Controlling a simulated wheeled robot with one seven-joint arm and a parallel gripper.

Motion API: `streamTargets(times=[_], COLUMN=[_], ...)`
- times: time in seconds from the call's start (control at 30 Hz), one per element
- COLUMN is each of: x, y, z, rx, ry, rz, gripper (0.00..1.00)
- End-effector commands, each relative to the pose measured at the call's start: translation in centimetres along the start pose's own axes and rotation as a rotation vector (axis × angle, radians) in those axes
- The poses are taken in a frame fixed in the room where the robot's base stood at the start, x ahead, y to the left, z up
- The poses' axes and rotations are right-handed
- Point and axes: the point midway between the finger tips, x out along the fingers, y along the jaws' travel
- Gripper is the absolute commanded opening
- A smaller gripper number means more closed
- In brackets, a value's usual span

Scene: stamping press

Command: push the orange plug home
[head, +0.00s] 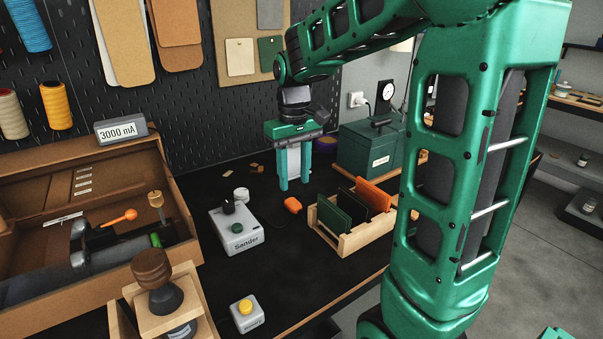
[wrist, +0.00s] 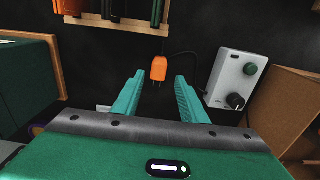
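The orange plug (head: 292,205) lies on the dark bench between the Sander box and the wooden rack. In the wrist view the orange plug (wrist: 159,69) shows its short prongs pointing toward me, and a dark cable runs from it toward the Sander box. My gripper (head: 295,184) points down above the bench, behind the plug in the head view. In the wrist view my gripper (wrist: 160,76) has its two green fingers apart with nothing held; the plug appears just past the fingertips. A white wall socket (head: 357,99) at the back has a dark cord in it.
The Sander box (head: 238,231), with knobs, stands left of the plug. The wooden rack (head: 341,239) holds green and orange panels at right. A green case (head: 369,150) stands behind. A yellow-button box (head: 247,314) sits in front. Bare bench lies around the plug.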

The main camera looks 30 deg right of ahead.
Motion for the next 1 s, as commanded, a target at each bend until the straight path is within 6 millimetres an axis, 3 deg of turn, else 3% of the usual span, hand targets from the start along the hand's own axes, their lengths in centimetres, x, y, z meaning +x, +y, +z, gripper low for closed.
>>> streamTargets(times=[0.27,0.73,0.77,0.9,1.0], x=[1.9,7.8,7.9,7.7,7.7], y=[0.0,-0.1,-0.1,-0.1,-0.1], z=[0.1,0.1,0.1,0.1,0.1], rx=[0.001,-0.001,-0.001,-0.001,-0.001], ry=[-0.003,-0.004,-0.002,0.000,0.000], rz=[0.000,0.000,0.000,0.000,0.000], gripper=[0.39,0.39,0.37,0.03,0.03])
